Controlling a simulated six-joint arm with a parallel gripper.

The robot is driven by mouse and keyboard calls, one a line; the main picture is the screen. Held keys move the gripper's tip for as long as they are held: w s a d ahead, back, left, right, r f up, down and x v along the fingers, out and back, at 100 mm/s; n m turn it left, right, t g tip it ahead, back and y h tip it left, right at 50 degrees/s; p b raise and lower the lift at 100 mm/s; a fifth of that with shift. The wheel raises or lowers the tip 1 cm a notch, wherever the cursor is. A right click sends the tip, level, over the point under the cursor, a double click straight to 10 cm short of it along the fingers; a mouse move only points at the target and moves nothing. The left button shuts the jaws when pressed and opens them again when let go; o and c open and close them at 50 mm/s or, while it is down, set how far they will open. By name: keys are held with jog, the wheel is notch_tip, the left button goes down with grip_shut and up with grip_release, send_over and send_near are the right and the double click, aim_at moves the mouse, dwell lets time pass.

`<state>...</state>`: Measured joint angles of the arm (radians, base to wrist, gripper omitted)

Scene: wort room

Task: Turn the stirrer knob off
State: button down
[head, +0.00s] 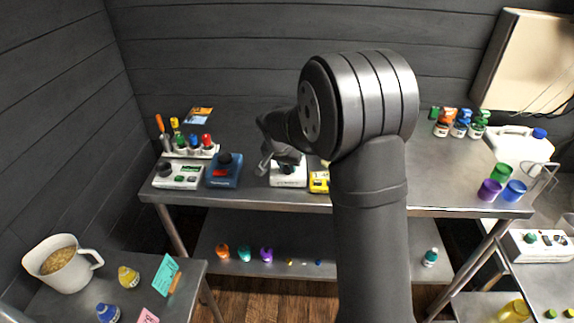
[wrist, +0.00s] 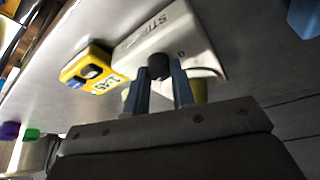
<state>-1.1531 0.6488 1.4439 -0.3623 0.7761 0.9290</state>
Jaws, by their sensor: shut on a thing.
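The stirrer is a white box marked with letters reading "STIR" in the wrist view (wrist: 150,38). It stands on the metal table in the head view (head: 288,178), partly hidden behind my arm. Its dark round knob (wrist: 158,66) is on the box face, with a "0" mark to its right. My gripper (wrist: 160,74) is shut on the knob, one blue-grey finger on each side. In the head view my gripper (head: 280,160) is over the stirrer. The knob's pointer cannot be made out.
A yellow meter (head: 319,182) stands close to the stirrer's right. A blue device with a black knob (head: 224,170) and a white device (head: 178,175) stand to its left. A rack of tools (head: 190,151) is behind them. Coloured cups (head: 490,189) are at the far right.

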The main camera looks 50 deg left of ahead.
jog(key=n+g+y, duration=0.1)
jog(key=n, duration=0.2)
jog(key=n+y, duration=0.1)
jog(key=n, duration=0.2)
jog(key=shift+w+d+g, duration=0.15)
jog(key=shift+g, duration=0.25)
jog(key=n+g, duration=0.1)
jog(key=n, duration=0.3)
jog(key=shift+w, duration=0.1)
jog(key=n+g, duration=0.1)
jog(key=n, duration=0.2)
jog(key=shift+w+n+g+y, duration=0.1)
jog(key=shift+n+g+y, duration=0.2)
jog(key=shift+g, duration=0.1)
jog(key=n+g, duration=0.1)
jog(key=n, duration=0.2)
jog(key=n+g, duration=0.1)
jog(key=n, duration=0.2)
jog(key=shift+w+h, duration=0.15)
jog(key=shift+h, duration=0.25)
jog(key=n+g+h, duration=0.1)
jog(key=n, duration=0.2)
jog(key=n+h, duration=0.1)
jog(key=n, duration=0.3)
jog(key=shift+a+g, duration=0.2)
jog(key=shift+g, duration=0.2)
jog(key=shift+n, duration=0.3)
